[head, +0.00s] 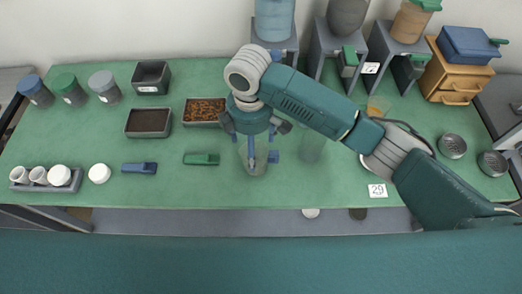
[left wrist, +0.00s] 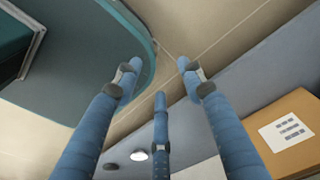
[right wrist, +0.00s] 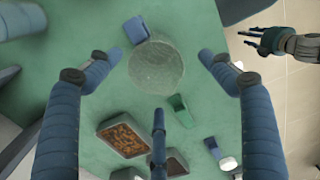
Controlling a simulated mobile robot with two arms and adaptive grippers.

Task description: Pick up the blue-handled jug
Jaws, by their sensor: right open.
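The blue-handled jug is a clear glass vessel (head: 254,168) standing on the green table, partly hidden under my right gripper (head: 254,135). Its blue handle (head: 273,156) points right in the head view. In the right wrist view the jug's round outline (right wrist: 156,68) lies between and beyond the spread fingers, with the handle (right wrist: 136,30) at its upper left. My right gripper is open and empty, pointing down over the jug; contact cannot be told. My left gripper (left wrist: 158,82) is open and empty over the floor; it also shows in the right wrist view (right wrist: 258,40).
A second clear vessel (head: 312,148) stands right of the jug. A blue item (head: 139,168) and green item (head: 201,159) lie to the left. Trays (head: 148,134) sit behind them, and a cup rack (head: 30,187) at far left. Dispensers (head: 275,20) line the back.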

